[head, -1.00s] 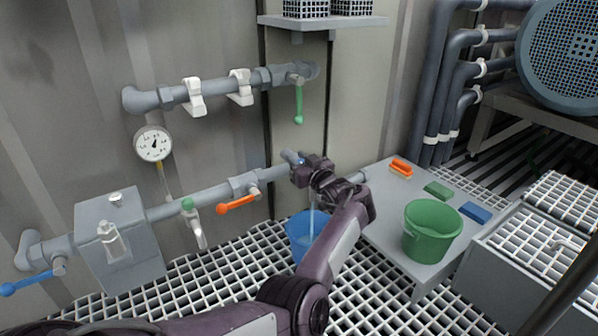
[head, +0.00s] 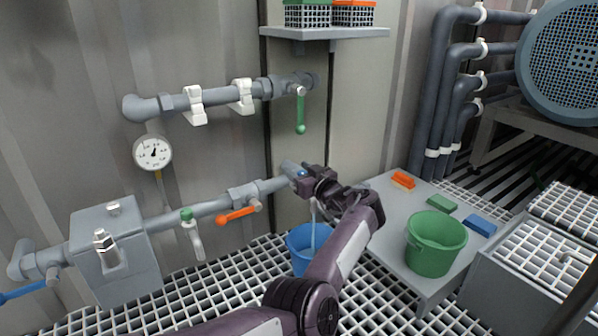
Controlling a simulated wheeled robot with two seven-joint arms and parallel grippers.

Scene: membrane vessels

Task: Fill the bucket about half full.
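A blue bucket (head: 297,246) stands on the floor grating below the right end of the lower pipe. A thin pale stream (head: 313,228) falls into it, partly behind my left arm. The level inside cannot be made out. My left gripper (head: 299,174) is at the pipe's right end, where a small blue spot shows. Its fingertips are hard to separate from the pipe and fitting, so I cannot tell whether they are closed on anything. A green bucket (head: 437,249) stands upright on the grey table. My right gripper is not in view.
The lower pipe (head: 215,206) carries an orange lever (head: 238,215) and a green-topped tap (head: 190,232). A gauge (head: 153,152) and a green lever (head: 301,115) are above. The grey table (head: 393,235) holds orange, green and blue blocks. A shelf (head: 325,33) holds crates.

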